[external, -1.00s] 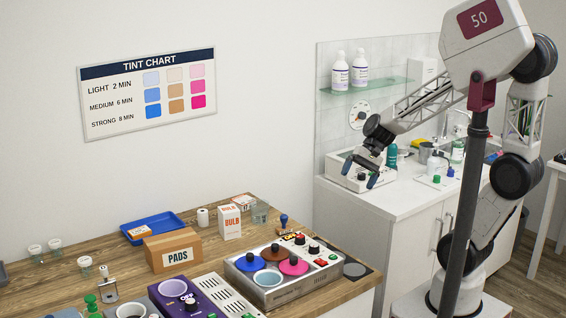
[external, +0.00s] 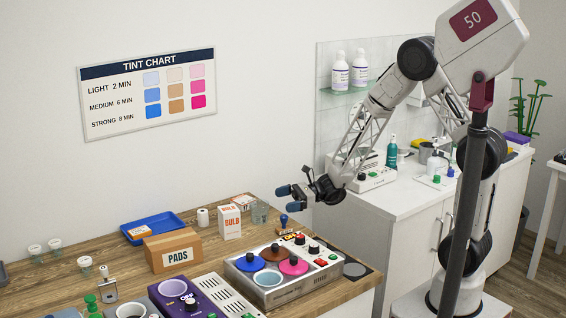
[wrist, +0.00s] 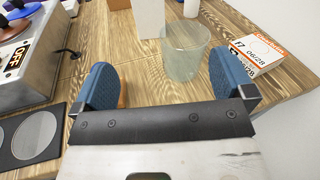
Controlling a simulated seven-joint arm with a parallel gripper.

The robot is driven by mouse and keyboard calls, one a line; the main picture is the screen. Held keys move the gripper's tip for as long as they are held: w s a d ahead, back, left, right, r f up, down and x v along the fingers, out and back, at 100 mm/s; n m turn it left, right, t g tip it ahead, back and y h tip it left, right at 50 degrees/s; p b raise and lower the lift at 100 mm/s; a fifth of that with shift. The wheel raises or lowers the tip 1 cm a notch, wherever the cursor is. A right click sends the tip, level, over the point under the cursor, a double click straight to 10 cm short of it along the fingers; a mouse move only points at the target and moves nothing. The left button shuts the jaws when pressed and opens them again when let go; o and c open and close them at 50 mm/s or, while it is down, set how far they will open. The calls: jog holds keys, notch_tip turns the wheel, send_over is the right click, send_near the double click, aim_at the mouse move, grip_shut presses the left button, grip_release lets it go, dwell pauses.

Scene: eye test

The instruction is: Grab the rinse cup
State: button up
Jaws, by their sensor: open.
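A clear, greenish, empty-looking cup (external: 260,213), which I take as the rinse cup, stands upright at the wooden counter's back right. In the wrist view the cup (wrist: 186,52) shows beyond my fingertips, between them and nearer the right finger. My gripper (external: 289,193) has blue finger pads and is above the counter, to the right of the cup and higher. In the wrist view my gripper (wrist: 161,74) is wide open with nothing between its pads. The pads are apart from the cup.
A white bulb box (external: 229,222) stands left of the cup, and a printed card or box (wrist: 257,50) lies right of it in the wrist view. A blue-handled stamp (external: 284,221) stands below my gripper. A metal machine (external: 283,285) with coloured discs is nearer the front.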

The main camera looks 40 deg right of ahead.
aim_at(251, 209)
jog(key=w+f+m+t, duration=0.2)
jog(key=f+m, duration=0.1)
jog(key=shift+w+a+f, duration=0.2)
jog(key=shift+w+a, duration=0.15)
jog(key=shift+w, duration=0.05)
jog(key=shift+x, duration=1.3)
jog(key=shift+a, duration=0.1)
jog(key=shift+x, duration=2.5)
